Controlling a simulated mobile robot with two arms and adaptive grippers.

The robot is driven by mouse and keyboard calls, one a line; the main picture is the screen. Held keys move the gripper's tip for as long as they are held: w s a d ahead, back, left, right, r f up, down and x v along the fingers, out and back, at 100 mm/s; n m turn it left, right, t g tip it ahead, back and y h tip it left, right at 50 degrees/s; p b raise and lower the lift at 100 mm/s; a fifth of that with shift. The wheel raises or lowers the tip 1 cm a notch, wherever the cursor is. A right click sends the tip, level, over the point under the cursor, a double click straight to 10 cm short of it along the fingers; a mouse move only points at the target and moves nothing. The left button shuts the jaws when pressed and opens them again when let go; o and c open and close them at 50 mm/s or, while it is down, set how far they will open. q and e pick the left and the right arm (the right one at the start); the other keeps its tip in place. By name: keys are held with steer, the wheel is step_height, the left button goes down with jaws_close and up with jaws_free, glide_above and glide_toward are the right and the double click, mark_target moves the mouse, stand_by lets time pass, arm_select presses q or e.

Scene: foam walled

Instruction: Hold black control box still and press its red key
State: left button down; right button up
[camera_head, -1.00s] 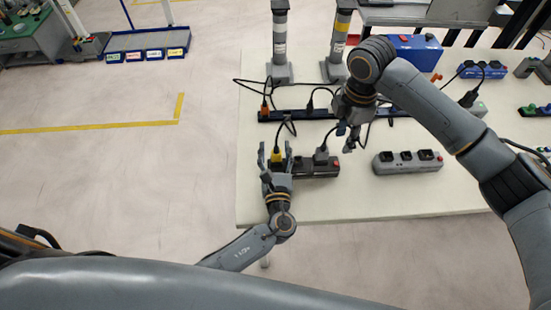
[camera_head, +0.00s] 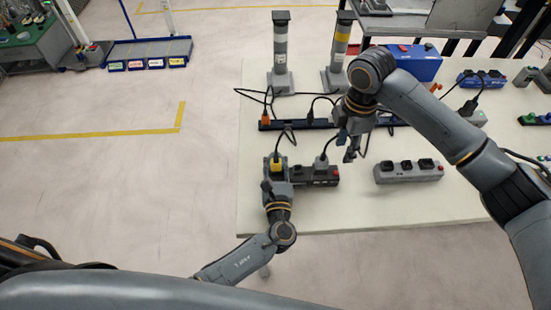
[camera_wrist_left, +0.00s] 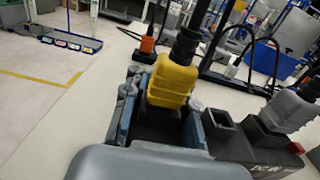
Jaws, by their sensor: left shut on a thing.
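The black control box (camera_head: 316,175) lies on the white table, with its red key (camera_head: 335,171) at its right end. In the left wrist view the box (camera_wrist_left: 226,142) runs to the right, and the red key (camera_wrist_left: 296,148) shows at the edge. My left gripper (camera_head: 277,163) is shut on the box's left end, its fingers on both sides, around a yellow plug (camera_wrist_left: 172,80). A grey plug (camera_head: 321,164) stands in the box's middle. My right gripper (camera_head: 348,147) hangs above and slightly right of the red key, apart from it; its finger gap is unclear.
A grey socket strip (camera_head: 405,174) lies to the right. A long blue-black strip (camera_head: 300,124) with cables lies behind. Two striped posts (camera_head: 280,55) and a blue case (camera_head: 415,65) stand farther back. The front of the table is clear.

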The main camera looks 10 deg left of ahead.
jaws_close()
stand_by(1.3)
